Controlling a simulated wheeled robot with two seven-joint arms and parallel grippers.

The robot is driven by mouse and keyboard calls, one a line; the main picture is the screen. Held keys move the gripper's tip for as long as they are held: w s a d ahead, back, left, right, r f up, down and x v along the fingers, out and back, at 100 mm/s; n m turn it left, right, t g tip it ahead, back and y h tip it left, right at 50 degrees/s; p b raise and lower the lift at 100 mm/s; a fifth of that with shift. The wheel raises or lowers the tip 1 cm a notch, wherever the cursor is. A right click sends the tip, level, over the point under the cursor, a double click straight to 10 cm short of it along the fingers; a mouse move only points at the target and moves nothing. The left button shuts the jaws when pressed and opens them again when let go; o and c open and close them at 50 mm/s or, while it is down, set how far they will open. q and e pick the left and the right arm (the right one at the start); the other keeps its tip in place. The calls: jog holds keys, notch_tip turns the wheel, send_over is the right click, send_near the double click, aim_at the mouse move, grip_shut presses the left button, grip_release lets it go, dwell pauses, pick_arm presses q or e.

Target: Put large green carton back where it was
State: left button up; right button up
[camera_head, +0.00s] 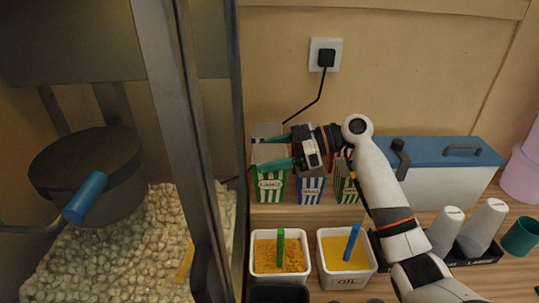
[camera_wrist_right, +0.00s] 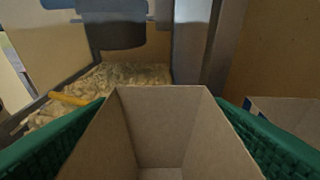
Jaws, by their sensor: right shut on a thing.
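The large green carton (camera_head: 270,187), with green and white stripes and a label, is upright at the left end of a row of cartons on the wooden ledge (camera_head: 290,216). My right gripper (camera_head: 267,152) comes from the right and is shut on its upper part, one teal finger on each side. In the right wrist view the carton's open brown inside (camera_wrist_right: 165,130) lies between the green finger pads and looks empty. I cannot tell whether its base touches the ledge. My left gripper is not in view.
A blue-striped carton (camera_head: 311,191) and another green-striped carton (camera_head: 346,190) stand just right. Two white tubs (camera_head: 262,275) (camera_head: 345,281) are in front. The popcorn machine's post (camera_head: 188,130) is close on the left. A blue-lidded box (camera_head: 455,151) and cups (camera_head: 482,228) are right.

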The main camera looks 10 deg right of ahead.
jog(key=shift+a+f+p, duration=0.1)
jog(key=shift+f+p, duration=0.2)
jog(key=shift+p, duration=0.1)
jog(key=shift+f, duration=0.55)
jog(key=o, duration=1.2)
jog(key=shift+r, duration=0.2)
jog(key=shift+d, duration=0.2)
jog(key=shift+b+v, duration=2.05)
jog(key=shift+v, duration=3.75)
